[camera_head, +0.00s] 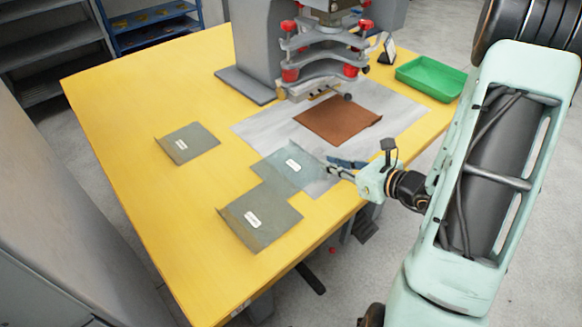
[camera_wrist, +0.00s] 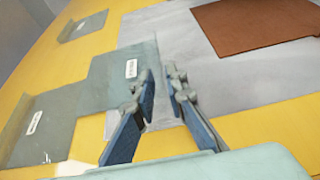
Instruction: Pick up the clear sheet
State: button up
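Three thin grey-green sheets with small white labels lie on the yellow table; the labels are too small to read. The middle sheet (camera_head: 276,167) looks see-through and partly overlaps the pale mat; it also shows in the wrist view (camera_wrist: 108,84). One sheet (camera_head: 188,147) lies at the back left, also at the wrist view's top left (camera_wrist: 85,26). Another sheet (camera_head: 268,229) lies at the front, also at the wrist view's left (camera_wrist: 62,118). My gripper (camera_head: 331,170) is at the middle sheet's right edge. Its blue-padded fingers (camera_wrist: 161,78) are apart. Contact cannot be told.
A brown sheet (camera_head: 337,120) lies on the pale mat (camera_head: 397,107) below a grey press (camera_head: 325,50) with red knobs. A green tray (camera_head: 431,78) stands at the back right. The table's left part (camera_head: 120,110) is clear.

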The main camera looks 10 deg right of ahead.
jog(key=x, duration=0.4)
grip_shut()
jog(key=shift+r, duration=0.15)
